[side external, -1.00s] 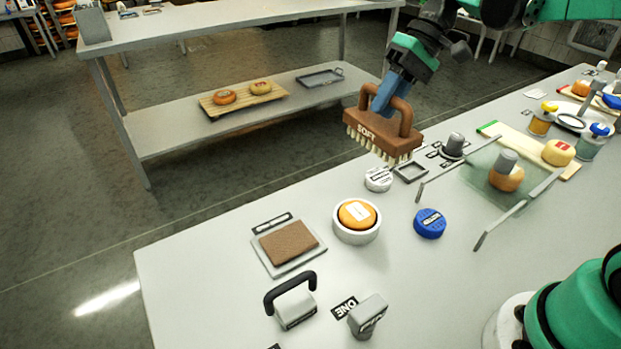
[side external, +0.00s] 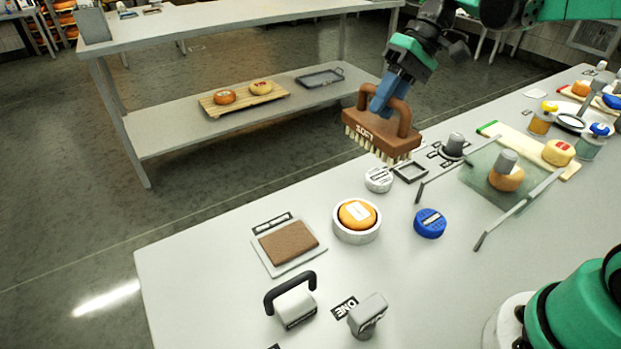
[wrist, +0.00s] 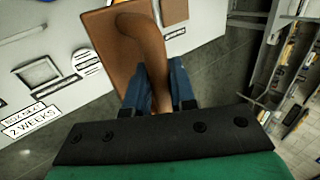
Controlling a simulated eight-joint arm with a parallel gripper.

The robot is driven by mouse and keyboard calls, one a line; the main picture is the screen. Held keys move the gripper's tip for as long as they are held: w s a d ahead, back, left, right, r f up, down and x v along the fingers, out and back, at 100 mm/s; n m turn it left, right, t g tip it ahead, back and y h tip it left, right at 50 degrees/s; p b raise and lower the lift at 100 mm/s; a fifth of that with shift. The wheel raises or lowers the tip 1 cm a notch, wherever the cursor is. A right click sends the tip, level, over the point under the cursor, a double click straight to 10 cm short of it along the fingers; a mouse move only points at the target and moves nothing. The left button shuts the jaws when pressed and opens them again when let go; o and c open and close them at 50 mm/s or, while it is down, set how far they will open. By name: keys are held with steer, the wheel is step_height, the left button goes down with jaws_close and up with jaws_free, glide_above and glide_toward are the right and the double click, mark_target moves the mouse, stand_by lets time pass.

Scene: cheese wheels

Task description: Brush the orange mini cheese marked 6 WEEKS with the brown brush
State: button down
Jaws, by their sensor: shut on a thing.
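My gripper (side external: 385,100) is shut on the handle of the brown brush (side external: 380,131), which is marked SOFT. The brush hangs in the air with its pale bristles down, above the far edge of the table. In the wrist view the blue fingers (wrist: 160,88) hold the brown handle, and the brush (wrist: 118,42) hides part of the table. An orange mini cheese (side external: 357,213) with a white label sits in a round white holder (side external: 356,236), below and apart from the brush. I cannot read its label. Another orange cheese (side external: 506,180) stands under a grey knob on a glass sheet.
A brown pad on a tray (side external: 297,262), a black-handled tool (side external: 294,302), a grey block (side external: 367,318) and a blue lid (side external: 430,223) stand around the holder. A white round lid (side external: 378,179) is below the brush. A shelf unit (side external: 170,138) stands behind.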

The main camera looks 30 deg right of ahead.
steer(key=a+f, duration=0.2)
steer(key=a, duration=0.6)
glide_above(290, 242)
steer(key=f, duration=0.2)
steer(key=shift+s+f, duration=0.1)
steer(key=shift+f, duration=2.75)
steer(key=shift+f, duration=0.55)
step_height(290, 242, up, 7)
